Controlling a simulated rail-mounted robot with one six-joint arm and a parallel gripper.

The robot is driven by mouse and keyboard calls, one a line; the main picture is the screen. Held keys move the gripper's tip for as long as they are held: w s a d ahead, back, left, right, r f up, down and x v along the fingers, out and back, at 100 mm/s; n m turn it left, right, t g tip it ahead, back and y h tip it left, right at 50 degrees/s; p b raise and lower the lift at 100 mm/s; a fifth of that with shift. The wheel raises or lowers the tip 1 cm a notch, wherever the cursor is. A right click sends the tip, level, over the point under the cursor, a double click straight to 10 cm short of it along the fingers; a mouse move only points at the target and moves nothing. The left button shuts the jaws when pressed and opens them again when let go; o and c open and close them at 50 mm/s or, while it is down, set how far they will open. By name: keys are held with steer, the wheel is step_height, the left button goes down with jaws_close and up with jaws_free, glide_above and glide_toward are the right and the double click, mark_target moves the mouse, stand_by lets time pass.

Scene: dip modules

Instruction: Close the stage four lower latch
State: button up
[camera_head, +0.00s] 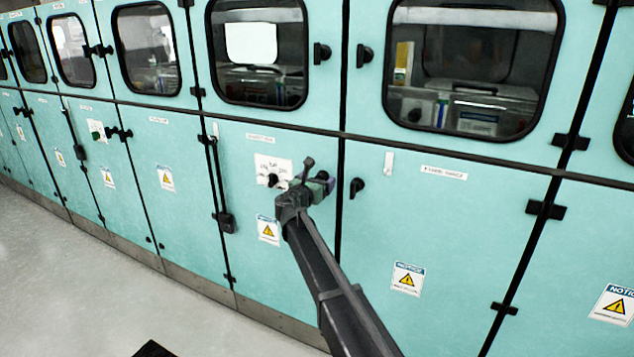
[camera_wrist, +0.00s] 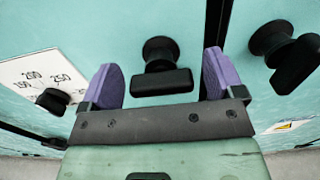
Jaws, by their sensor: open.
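My gripper (camera_head: 318,183) is in front of a teal lower cabinet door (camera_head: 240,160), left of a dark vertical seam. In the wrist view its two purple fingers are apart with a black latch knob (camera_wrist: 160,70) between them. The knob's bar lies crosswise in that view. Its contact with the fingers is not clear. My gripper hides this latch in the head view. A second black latch (camera_head: 356,187) is on the door right of the seam and also shows in the wrist view (camera_wrist: 285,55). The door labels are too small to tell which latch is stage four.
A small black dial knob (camera_head: 272,181) on a white scale plate is left of my gripper. Upper windowed doors have black latches (camera_head: 321,53). Black hinges (camera_head: 545,210) stick out at right. The floor (camera_head: 90,280) in front of the cabinets is mostly clear.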

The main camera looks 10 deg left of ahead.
steer(key=c, duration=0.9)
steer(key=shift+m, duration=0.4)
steer(key=m, duration=0.8)
steer(key=shift+d+f, duration=0.1)
steer(key=m, duration=0.4)
steer(key=shift+m, duration=0.3)
steer(key=m, duration=0.4)
steer(key=shift+f+m, duration=0.1)
steer(key=shift+m, duration=0.2)
